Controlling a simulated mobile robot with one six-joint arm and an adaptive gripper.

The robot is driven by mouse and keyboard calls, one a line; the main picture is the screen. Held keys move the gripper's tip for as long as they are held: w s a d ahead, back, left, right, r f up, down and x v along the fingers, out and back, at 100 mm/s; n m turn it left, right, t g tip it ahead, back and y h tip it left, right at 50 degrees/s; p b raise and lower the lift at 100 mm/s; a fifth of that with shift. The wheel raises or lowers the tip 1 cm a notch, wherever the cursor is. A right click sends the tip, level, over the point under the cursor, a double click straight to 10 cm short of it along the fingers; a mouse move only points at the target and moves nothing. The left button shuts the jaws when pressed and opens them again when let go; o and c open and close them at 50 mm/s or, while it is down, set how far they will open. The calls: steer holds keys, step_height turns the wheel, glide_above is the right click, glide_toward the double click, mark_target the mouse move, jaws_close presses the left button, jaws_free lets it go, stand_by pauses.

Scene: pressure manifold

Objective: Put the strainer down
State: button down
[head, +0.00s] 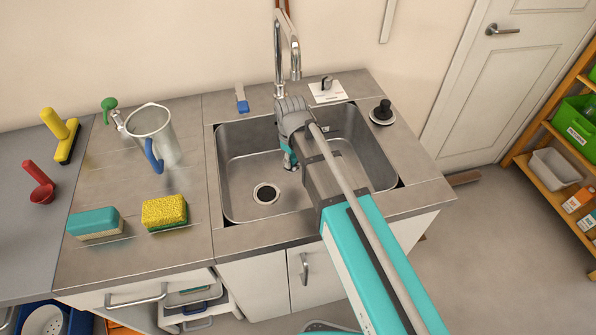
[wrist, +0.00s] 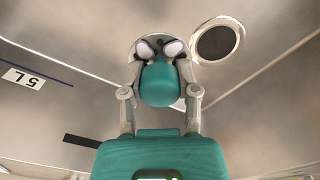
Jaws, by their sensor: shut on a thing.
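In the head view my gripper (head: 289,158) reaches down into the steel sink (head: 240,160), above and to the right of the round drain (head: 266,193). In the wrist view my gripper (wrist: 159,48) has its two pale fingertips close together, shut on a pale round thing, which I take for the strainer (wrist: 160,36). Most of the strainer is hidden behind the fingers and the teal palm. The ringed dark drain (wrist: 217,40) lies just to its right and looks uncovered. The head view does not show the strainer, and I cannot tell whether it touches the sink floor.
The tap (head: 293,60) rises behind the sink, close to my arm. A disc with a black knob (head: 382,112) sits on the right rim. A jug (head: 152,135), a yellow sponge (head: 165,212) and a teal sponge (head: 94,223) occupy the left counter.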

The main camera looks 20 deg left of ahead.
mark_target(297, 174)
steer(key=shift+w+d+f+b, duration=0.1)
steer(key=shift+w+f+b, duration=1.15)
steer(key=shift+f, duration=0.3)
steer(key=shift+w+f+b, duration=0.4)
steer(key=shift+f, duration=0.05)
steer(key=shift+f+b, duration=1.5)
steer(key=shift+f, duration=0.05)
steer(key=shift+f, duration=0.15)
steer(key=shift+c, duration=1.8)
jaws_free()
step_height(297, 174, up, 8)
steer(key=p, duration=0.7)
steer(key=shift+p, duration=0.3)
